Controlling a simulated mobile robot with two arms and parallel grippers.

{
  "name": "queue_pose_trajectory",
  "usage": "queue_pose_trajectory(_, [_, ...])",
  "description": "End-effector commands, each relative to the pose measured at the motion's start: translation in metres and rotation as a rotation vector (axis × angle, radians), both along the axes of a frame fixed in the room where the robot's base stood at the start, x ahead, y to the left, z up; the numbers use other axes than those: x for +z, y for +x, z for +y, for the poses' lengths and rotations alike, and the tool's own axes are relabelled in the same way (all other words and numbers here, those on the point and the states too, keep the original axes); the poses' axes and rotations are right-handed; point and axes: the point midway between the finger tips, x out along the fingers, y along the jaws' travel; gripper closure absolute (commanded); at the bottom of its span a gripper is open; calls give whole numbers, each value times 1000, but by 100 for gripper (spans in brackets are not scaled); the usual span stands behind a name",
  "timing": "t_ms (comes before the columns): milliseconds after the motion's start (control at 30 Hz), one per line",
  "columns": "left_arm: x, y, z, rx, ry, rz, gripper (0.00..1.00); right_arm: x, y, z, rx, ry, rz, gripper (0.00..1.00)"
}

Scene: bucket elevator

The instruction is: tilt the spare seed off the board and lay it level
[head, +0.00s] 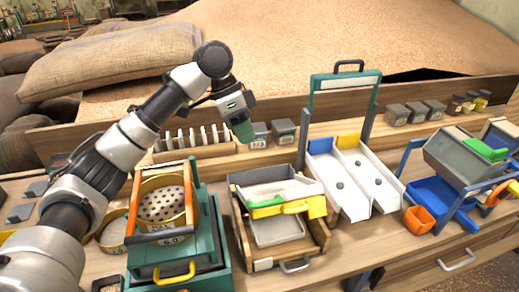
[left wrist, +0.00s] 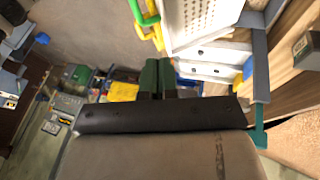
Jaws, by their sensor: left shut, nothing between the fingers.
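A pale perforated board (head: 285,190) lies over the wooden box (head: 239,225) at the middle of the bench. It has a green handle (head: 266,212) and a yellow handle (head: 300,206) along its front. The board, white with rows of holes, also shows at the top of the left wrist view (left wrist: 208,18). I cannot make out loose seed on it. My left gripper (head: 243,133) is shut and empty, above and behind the board, apart from it. Its green fingers also show in the left wrist view (left wrist: 157,76). My right gripper is not in view.
A grey tray (head: 277,232) sits in the box below the board. A white two-channel chute (head: 352,180) stands right, under a tall green frame (head: 344,84). A teal stand with a perforated sieve (head: 162,204) stands left. Small lidded grey boxes (head: 284,130) line the back.

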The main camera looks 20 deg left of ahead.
Motion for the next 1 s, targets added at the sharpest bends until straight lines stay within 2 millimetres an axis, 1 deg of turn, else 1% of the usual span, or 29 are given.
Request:
queue_pose_trajectory(33, [-6, -1, -3, -1, 1, 4, 100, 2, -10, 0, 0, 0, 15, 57])
queue_pose_trajectory(133, [-23, -3, -11, -1, 3, 5, 100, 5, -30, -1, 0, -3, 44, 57])
queue_pose_trajectory(200, [-37, -4, -17, -2, 1, 5, 100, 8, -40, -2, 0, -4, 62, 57])
queue_pose_trajectory(267, [-48, -5, -23, -1, 3, 5, 100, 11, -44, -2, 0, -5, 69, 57])
queue_pose_trajectory(367, [-68, -7, -33, -2, 1, 5, 100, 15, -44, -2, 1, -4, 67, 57])
queue_pose_trajectory(433, [-80, -8, -38, -1, 1, 4, 100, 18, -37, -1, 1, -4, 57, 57])
queue_pose_trajectory(600, [-97, -24, -49, -2, 2, 2, 100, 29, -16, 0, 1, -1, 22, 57])
queue_pose_trajectory(667, [-101, -27, -51, -1, 3, 1, 100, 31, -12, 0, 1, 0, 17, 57])
queue_pose_trajectory(800, [-107, -32, -54, -1, 2, 0, 100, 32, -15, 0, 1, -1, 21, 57])
queue_pose_trajectory(1000, [-108, -32, -55, 0, 1, 0, 100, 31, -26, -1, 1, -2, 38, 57])
